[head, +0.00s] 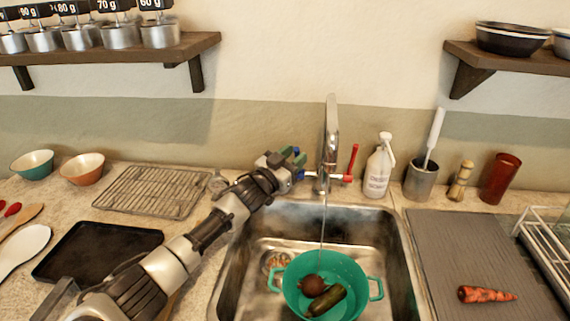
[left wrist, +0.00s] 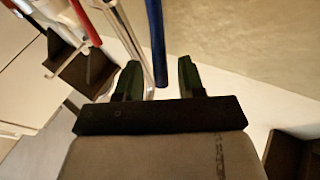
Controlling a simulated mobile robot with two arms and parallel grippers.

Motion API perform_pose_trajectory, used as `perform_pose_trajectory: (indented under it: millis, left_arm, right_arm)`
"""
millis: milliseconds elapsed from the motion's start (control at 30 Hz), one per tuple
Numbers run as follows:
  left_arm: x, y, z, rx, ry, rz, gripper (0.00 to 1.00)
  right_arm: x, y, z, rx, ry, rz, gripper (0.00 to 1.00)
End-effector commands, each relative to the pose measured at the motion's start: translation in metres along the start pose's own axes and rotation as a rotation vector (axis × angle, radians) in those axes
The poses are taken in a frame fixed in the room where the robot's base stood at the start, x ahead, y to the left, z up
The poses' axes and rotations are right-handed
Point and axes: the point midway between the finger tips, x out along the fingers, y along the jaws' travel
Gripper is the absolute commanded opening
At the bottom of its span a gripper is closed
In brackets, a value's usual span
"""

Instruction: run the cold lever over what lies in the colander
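The faucet (head: 331,140) stands behind the sink, and a thin stream of water falls from it into the teal colander (head: 363,278). In the colander lie a round dark red-brown vegetable (head: 313,285) and a long dark green one (head: 327,300). The blue cold lever (head: 297,152) is on the faucet's left, partly hidden by my left gripper (head: 291,158). In the left wrist view the blue lever (left wrist: 156,40) reaches between the parted fingers of my left gripper (left wrist: 159,82), with a gap on either side. My right gripper is out of view.
A red lever (head: 352,162) is on the faucet's right, near a white pump bottle (head: 377,172). A wire rack (head: 150,192) and black tray (head: 90,252) lie left of the sink (head: 398,255). A carrot (head: 486,295) lies on the grey mat (head: 450,245) to the right.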

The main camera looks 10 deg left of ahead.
Motion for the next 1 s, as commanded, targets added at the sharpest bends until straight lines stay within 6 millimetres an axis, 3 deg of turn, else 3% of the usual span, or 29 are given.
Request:
perform_pose_trajectory:
  millis: [333, 733, 867, 1000]
  left_arm:
    - [-0.05, 0.0, 0.002, 0.0, -0.002, 0.0, 0.39]
    - [-0.059, 0.0, 0.0, 0.001, -0.002, 0.0, 0.39]
    - [-0.057, 0.0, -0.005, 0.001, -0.002, 0.0, 0.19]
    - [-0.053, -0.002, -0.031, -0.002, -0.008, -0.003, 0.0]
  right_arm:
    - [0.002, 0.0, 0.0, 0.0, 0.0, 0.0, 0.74]
    - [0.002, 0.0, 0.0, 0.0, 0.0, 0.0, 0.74]
    - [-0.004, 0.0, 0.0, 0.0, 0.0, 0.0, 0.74]
    - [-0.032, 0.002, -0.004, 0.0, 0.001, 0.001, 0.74]
